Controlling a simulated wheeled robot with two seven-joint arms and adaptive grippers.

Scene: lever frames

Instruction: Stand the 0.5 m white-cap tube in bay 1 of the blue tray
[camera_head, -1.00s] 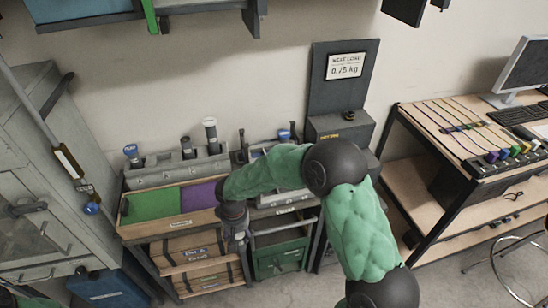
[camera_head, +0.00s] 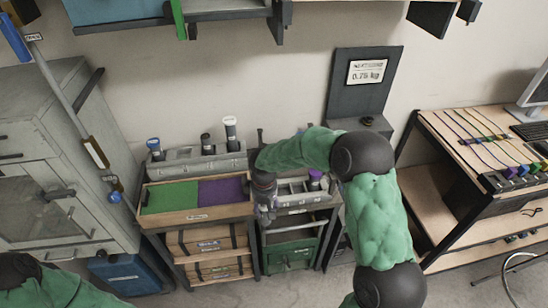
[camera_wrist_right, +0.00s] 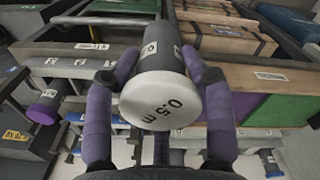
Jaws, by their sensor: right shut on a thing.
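In the right wrist view, my right gripper (camera_wrist_right: 165,95) is shut on a dark tube with a white cap marked 0.5 m (camera_wrist_right: 160,98). The cap faces the wrist camera, and the far end of the tube is hidden. In the head view, my right gripper (camera_head: 265,198) is between the wooden tray and a compartmented tray (camera_head: 293,201); the held tube is hard to make out there. That tray looks grey rather than clearly blue, and I cannot tell which compartment is bay 1. My left arm shows at the bottom left, but its gripper does not.
A purple-capped tube (camera_head: 315,178) stands in the compartmented tray. A grey rack (camera_head: 185,165) behind holds blue-capped, dark and white-capped (camera_head: 230,126) tubes. The wooden tray (camera_head: 200,213) has green and purple areas. A grey weighing stand (camera_head: 362,90) is behind my right arm.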

